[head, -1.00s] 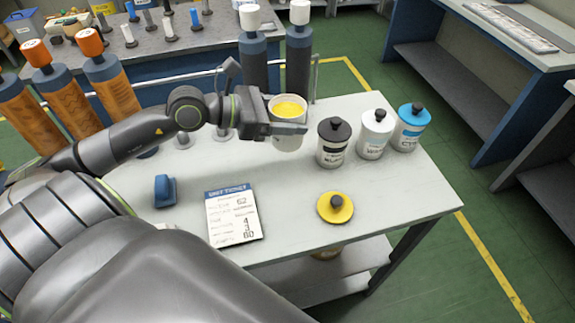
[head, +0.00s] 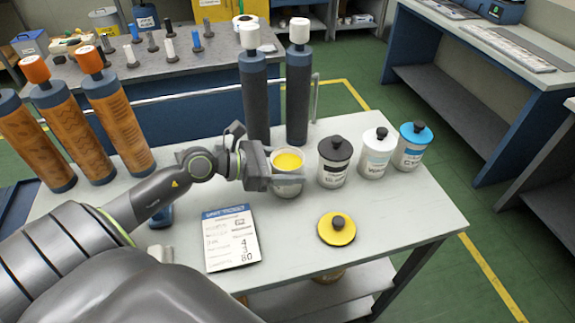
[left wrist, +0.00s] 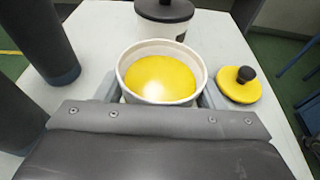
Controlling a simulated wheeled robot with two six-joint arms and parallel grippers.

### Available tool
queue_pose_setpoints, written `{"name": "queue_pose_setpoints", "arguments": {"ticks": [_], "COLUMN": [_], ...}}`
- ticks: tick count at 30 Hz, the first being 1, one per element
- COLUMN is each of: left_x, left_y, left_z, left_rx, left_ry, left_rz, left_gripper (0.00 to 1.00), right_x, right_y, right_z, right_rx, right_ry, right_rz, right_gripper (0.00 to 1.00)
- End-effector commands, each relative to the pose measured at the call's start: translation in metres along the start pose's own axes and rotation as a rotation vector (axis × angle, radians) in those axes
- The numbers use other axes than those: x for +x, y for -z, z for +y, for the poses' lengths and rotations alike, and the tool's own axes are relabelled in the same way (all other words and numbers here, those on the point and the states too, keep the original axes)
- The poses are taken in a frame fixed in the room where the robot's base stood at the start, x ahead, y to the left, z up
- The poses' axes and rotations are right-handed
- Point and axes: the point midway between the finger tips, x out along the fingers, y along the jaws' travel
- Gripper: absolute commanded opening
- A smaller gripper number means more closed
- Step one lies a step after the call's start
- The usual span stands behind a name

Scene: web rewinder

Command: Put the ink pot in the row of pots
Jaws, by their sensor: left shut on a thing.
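The open ink pot (head: 287,187), white with yellow ink inside, is at the left end of the row of pots. My left gripper (head: 272,180) is shut on it from the left, and the pot also shows between the jaws in the left wrist view (left wrist: 160,76). The row has a black-lidded pot (head: 333,175), a white-lidded pot (head: 375,160) and a blue-lidded pot (head: 411,150). The yellow pot stands close beside the black-lidded one. I cannot tell whether its base touches the table. The yellow lid (head: 337,229) lies on the table in front. My right gripper is not in view.
A paper job ticket (head: 230,238) lies on the table (head: 290,250) left of the yellow lid. Two dark rollers (head: 297,100) stand just behind the held pot. Several orange rolls (head: 120,120) stand at the left. The table's right front is clear.

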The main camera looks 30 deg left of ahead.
Motion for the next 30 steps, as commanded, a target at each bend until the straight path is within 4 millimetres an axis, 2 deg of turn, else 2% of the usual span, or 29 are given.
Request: {"name": "queue_pose_setpoints", "arguments": {"ticks": [5,6,11,22,30], "left_x": [0.001,0.001,0.000,-0.001,-0.024], "left_y": [0.001,0.002,0.001,-0.001,0.001], "left_z": [0.000,0.000,0.000,0.000,0.000], "left_rx": [0.001,0.000,0.000,0.001,0.002], "left_ry": [0.000,0.000,0.000,0.000,0.001], "left_rz": [-0.002,0.000,0.000,0.001,0.007], "left_gripper": [0.24,0.64,0.84,0.84,0.84], "right_x": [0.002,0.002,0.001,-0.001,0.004], "right_y": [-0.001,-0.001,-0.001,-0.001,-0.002], "right_z": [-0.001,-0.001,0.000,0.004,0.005], "right_rx": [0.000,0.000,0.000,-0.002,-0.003], "right_ry": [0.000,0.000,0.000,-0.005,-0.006], "right_rz": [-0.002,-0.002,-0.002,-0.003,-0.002], "right_gripper": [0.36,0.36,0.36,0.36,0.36]}}
